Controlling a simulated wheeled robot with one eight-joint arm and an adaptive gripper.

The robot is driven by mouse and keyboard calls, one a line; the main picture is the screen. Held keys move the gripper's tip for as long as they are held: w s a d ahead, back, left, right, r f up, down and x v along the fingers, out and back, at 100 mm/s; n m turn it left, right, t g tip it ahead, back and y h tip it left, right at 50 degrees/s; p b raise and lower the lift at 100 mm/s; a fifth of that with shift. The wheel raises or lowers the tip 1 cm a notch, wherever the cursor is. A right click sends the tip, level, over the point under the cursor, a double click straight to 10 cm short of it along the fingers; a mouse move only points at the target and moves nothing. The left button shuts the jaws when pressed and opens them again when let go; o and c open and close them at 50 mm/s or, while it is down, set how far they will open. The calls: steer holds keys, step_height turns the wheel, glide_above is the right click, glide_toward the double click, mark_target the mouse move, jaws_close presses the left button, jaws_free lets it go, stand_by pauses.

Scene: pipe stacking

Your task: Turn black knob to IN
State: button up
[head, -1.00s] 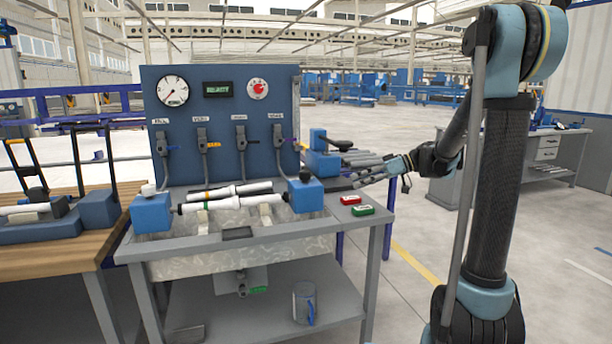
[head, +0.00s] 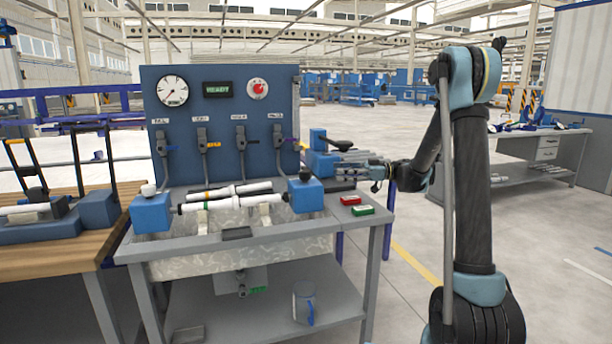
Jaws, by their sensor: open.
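A small black knob (head: 305,174) sits on top of the blue block (head: 305,194) at the right end of the test bench's trough. Its marking is too small to read. My gripper (head: 345,173) reaches in from the right, pointing left, just right of the right blue block and apart from the knob. It is open and seems empty. Its fingers partly blend with the dark shapes behind them.
White pipes (head: 228,191) lie across the trough. The blue panel (head: 222,130) carries a gauge, a display and several valves. A blue clamp with a dark handle (head: 340,144) stands behind my gripper.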

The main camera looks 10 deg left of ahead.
mark_target(305, 171)
steer(key=x, duration=1.3)
steer(key=shift+a, duration=0.3)
steer(key=c, duration=1.1)
